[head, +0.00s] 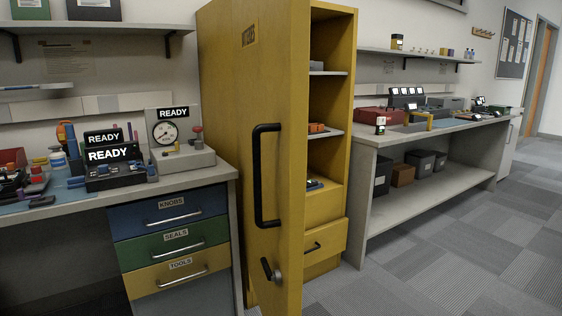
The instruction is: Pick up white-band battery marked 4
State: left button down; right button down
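A small dark upright block with a white band (381,125) stands at the front left edge of the right workbench. It looks like a battery, but a number on it is too small to read. Neither of my grippers shows in the head view.
A tall yellow cabinet (252,80) stands open between the benches, its door jutting forward. The left bench holds READY displays (110,154), a gauge unit (180,143) and labelled drawers (170,215). The right bench (368,141) holds a red case (375,115) and devices. Carpet at right is clear.

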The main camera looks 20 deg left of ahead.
aim_at(381, 123)
jog(key=i+l, duration=0.3)
jog(key=l, duration=0.15)
jog(key=i+l, duration=0.35)
jog(key=i+l+u, duration=0.1)
jog(key=i+l, duration=0.2)
jog(key=l, duration=0.25)
jog(key=i+l, duration=0.1)
jog(key=i, duration=0.6)
jog(key=i+l, duration=0.15)
jog(key=i, duration=0.55)
